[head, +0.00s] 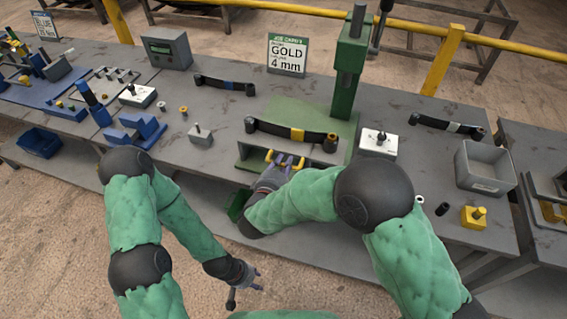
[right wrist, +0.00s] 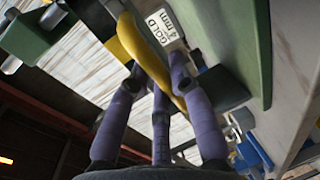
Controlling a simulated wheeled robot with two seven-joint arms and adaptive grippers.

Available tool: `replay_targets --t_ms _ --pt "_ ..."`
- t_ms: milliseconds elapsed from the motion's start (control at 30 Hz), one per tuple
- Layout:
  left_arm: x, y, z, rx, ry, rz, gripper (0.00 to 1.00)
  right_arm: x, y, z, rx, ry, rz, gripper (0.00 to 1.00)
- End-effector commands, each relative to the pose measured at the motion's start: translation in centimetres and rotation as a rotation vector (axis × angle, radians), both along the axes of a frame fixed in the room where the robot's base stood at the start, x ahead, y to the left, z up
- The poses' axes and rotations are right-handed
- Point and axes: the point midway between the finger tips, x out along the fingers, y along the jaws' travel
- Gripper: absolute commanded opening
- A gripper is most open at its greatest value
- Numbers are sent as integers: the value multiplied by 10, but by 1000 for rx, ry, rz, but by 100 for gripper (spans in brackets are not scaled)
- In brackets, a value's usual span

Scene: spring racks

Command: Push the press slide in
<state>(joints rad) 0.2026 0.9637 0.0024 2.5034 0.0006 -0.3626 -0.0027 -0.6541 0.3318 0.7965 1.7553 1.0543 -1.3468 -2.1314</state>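The green press has a tall column (head: 347,75) and a green base plate (head: 320,108) on the grey bench. Its slide shows a yellow handle (head: 300,163) at the front, below a dark leaf spring with a gold band (head: 297,134). My right gripper (head: 279,164) is at this handle. In the right wrist view the yellow handle (right wrist: 140,48) runs between the converging fingers of my right gripper (right wrist: 157,80), which look closed on it. The slide's depth in the press is largely hidden. My left gripper (head: 248,290) hangs empty in front of the bench, fingers spread.
A sign (head: 288,55) reads GOLD 4 mm. A white block with a post (head: 378,144) and a grey bin (head: 486,166) stand right of the press. A small grey block (head: 200,135) and blue fixture (head: 136,130) stand left. A yellow rail runs behind the bench.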

Motion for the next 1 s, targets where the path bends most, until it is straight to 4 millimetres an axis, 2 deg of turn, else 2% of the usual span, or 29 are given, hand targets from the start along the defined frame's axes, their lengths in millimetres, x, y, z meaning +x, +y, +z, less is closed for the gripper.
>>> replay_targets --t_ms 167,367,800,1000 --pt "0 0 2 0 0 0 40 2 -1 0 -1 2 -1 0" --pt "0 0 14 0 0 0 40 23 -9 1 -2 4 -3 0" --pt "0 0 47 0 0 0 40 115 -39 1 1 2 -5 0" --pt "0 0 53 0 0 0 40 145 -48 0 0 2 -2 0"
